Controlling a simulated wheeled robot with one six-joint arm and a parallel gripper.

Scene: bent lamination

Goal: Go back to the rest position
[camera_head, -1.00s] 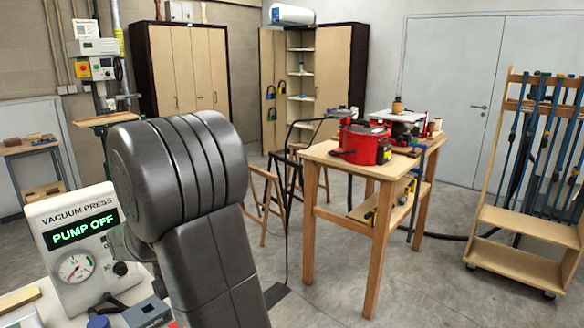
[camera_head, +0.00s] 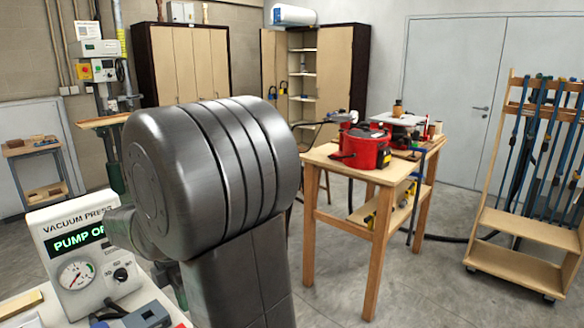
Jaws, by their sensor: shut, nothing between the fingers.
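My gripper is not in view. A large dark grey joint of my own arm fills the middle of the picture and hides what lies behind it. The vacuum press unit (camera_head: 88,262) stands at the lower left. Its green display starts "PUMP O", and my arm covers the rest. The round gauge and a black knob show below the display.
A wooden workbench (camera_head: 345,169) with a red machine (camera_head: 362,147) stands right of my arm. A wheeled clamp rack (camera_head: 520,252) is at the right edge. Tall cabinets (camera_head: 185,58) stand at the back.

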